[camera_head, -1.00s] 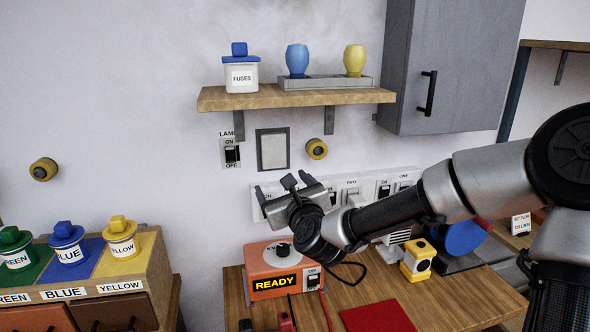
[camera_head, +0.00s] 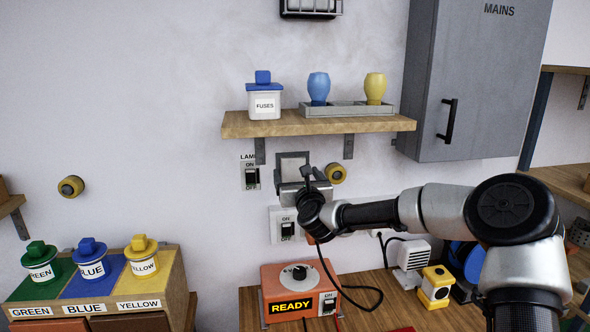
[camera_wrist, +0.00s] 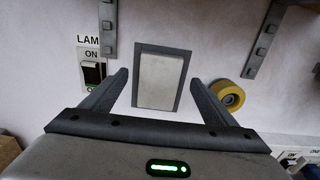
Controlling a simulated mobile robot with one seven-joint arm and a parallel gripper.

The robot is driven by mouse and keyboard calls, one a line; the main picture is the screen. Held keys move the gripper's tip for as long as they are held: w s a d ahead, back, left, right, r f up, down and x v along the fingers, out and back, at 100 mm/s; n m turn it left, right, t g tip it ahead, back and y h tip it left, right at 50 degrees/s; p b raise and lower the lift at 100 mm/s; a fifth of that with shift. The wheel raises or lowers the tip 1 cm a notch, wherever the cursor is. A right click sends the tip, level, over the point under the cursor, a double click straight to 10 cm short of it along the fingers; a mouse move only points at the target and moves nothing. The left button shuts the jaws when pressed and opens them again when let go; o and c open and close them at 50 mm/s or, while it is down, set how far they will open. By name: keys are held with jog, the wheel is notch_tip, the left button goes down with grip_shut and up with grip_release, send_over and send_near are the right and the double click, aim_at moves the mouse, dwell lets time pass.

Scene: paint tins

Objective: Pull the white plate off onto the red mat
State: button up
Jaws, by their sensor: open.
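The white plate (camera_wrist: 158,80) is a pale upright rectangle in a dark grey frame on the wall. In the head view the plate (camera_head: 292,162) is partly hidden behind my gripper (camera_head: 292,175). In the wrist view my gripper (camera_wrist: 159,82) is open and empty, with one finger on each side of the plate's lower part as seen. Whether the fingers touch the plate or wall cannot be told. Only a sliver of the red mat (camera_head: 403,329) shows on the bench at the bottom edge of the head view.
A lamp switch (camera_wrist: 90,72) is left of the plate and a yellow round knob (camera_wrist: 230,95) right. A shelf (camera_head: 320,124) with brackets is above. An orange READY box (camera_head: 290,277) with a cable stands on the bench (camera_head: 370,310). A switch panel (camera_head: 286,212) is below.

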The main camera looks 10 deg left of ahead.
aim_at(294, 169)
jog(key=shift+x, duration=1.55)
jog(key=c, duration=1.2)
jog(key=shift+c, duration=0.2)
jog(key=shift+s+f, duration=0.1)
jog(key=shift+b+v, duration=0.5)
jog(key=shift+v, duration=0.65)
